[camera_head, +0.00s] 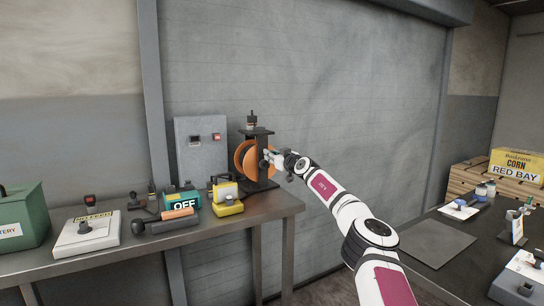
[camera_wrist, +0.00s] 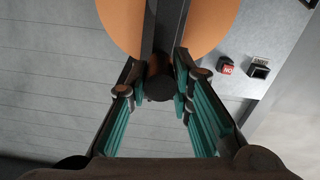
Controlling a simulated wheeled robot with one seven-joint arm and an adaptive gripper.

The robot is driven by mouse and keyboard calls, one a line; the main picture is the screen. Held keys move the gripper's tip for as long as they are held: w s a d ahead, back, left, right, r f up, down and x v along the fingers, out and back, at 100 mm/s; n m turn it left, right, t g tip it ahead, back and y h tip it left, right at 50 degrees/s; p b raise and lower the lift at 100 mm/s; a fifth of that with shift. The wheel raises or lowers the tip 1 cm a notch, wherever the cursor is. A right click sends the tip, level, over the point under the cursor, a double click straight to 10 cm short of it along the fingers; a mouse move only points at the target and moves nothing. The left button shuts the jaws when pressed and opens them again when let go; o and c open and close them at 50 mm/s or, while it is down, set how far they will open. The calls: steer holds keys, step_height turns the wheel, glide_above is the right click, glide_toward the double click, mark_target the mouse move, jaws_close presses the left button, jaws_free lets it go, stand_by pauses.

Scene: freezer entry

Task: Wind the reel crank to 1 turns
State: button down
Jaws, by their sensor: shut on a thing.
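The reel has an orange disc (camera_head: 242,158) in a dark upright frame (camera_head: 261,133) at the right end of the left bench. In the wrist view the orange disc (camera_wrist: 120,22) fills the top behind a dark vertical bar. A dark round crank knob (camera_wrist: 160,88) shows between my fingertips, at the bar's lower end. My gripper (camera_head: 271,158) is at the reel's right side. In the wrist view my gripper (camera_wrist: 158,80) has its teal-padded fingers closed in on the crank handle from both sides. The head view hides most of the crank behind my gripper.
A grey panel box (camera_head: 200,147) stands left of the reel, with a red NO button (camera_wrist: 227,66) beside a dark switch. A yellow device (camera_head: 228,198), an OFF box (camera_head: 183,201) and a white switch box (camera_head: 85,234) crowd the bench. A second bench (camera_head: 470,262) stands right.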

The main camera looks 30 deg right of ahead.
steer(key=c, duration=1.4)
jaws_free()
steer(key=shift+s+d+r, duration=0.1)
steer(key=shift+s+r, duration=0.25)
steer(key=shift+s, duration=0.1)
steer(key=shift+s+d+f, duration=0.1)
steer(key=shift+s+f, duration=0.1)
steer(key=shift+s, duration=2.6)
steer(key=shift+s+d+f, duration=0.1)
steer(key=shift+s+f, duration=0.1)
steer(key=shift+s, duration=2.55)
steer(key=shift+a, duration=0.15)
